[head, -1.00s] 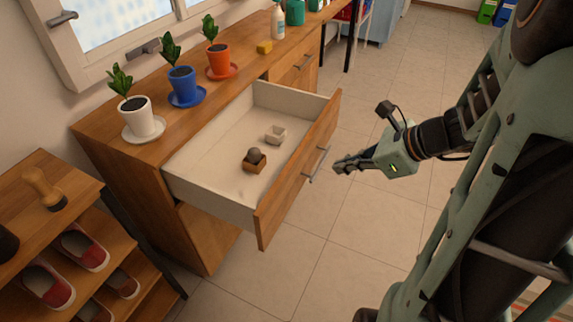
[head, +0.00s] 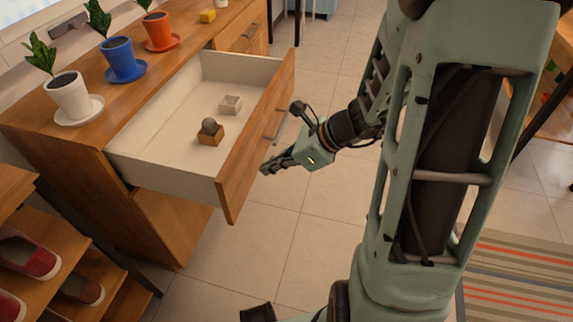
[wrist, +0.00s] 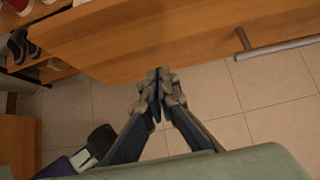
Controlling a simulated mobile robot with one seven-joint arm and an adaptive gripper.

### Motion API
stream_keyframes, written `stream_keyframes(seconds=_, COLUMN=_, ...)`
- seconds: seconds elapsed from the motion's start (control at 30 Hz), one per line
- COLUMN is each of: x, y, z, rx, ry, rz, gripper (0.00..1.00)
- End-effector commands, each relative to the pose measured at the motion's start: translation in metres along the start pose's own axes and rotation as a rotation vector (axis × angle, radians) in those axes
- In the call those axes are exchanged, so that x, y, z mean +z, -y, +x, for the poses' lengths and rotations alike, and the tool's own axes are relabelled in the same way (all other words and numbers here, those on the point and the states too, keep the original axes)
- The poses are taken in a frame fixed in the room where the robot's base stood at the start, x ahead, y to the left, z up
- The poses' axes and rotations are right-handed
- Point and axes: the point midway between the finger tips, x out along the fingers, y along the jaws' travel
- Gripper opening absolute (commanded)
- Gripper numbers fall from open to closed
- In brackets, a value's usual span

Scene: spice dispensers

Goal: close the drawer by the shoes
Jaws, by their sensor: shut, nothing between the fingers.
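The open drawer (head: 232,188) sticks far out of the wooden cabinet, near the shoe shelf. Its front panel faces my gripper and carries a metal bar handle (head: 276,124). Inside lie a small wooden box with a dark ball (head: 210,130) and a small white box (head: 231,104). My gripper (head: 268,168) is shut and empty, beside the outer face of the drawer front, below the handle in the picture. In the wrist view the shut fingertips (wrist: 159,76) are at the edge of the drawer front (wrist: 150,38); I cannot tell whether they touch it. The handle (wrist: 275,47) is to their right.
Red shoes (head: 27,255) stand on a wooden shelf at the lower left. Potted plants, white (head: 70,96), blue (head: 121,60) and orange (head: 159,32), stand on the cabinet top. A striped rug (head: 520,275) lies at the right. The tiled floor before the drawer is clear.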

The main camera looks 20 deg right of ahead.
Motion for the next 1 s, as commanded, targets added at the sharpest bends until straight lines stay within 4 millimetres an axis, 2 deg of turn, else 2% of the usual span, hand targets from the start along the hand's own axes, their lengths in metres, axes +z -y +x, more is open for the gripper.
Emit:
stream_keyframes(seconds=0.03, x=0.008, y=0.000, z=0.006, rx=0.000, ry=0.001, rz=-0.008, gripper=0.00)
stream_keyframes(seconds=0.2, x=0.020, y=0.000, z=0.017, rx=-0.001, ry=0.001, rz=-0.005, gripper=0.00)
stream_keyframes(seconds=0.77, x=0.026, y=0.001, z=0.022, rx=-0.002, ry=0.001, rz=-0.003, gripper=0.00)
stream_keyframes(seconds=1.0, x=0.047, y=0.000, z=0.042, rx=0.001, ry=0.003, rz=-0.006, gripper=0.00)
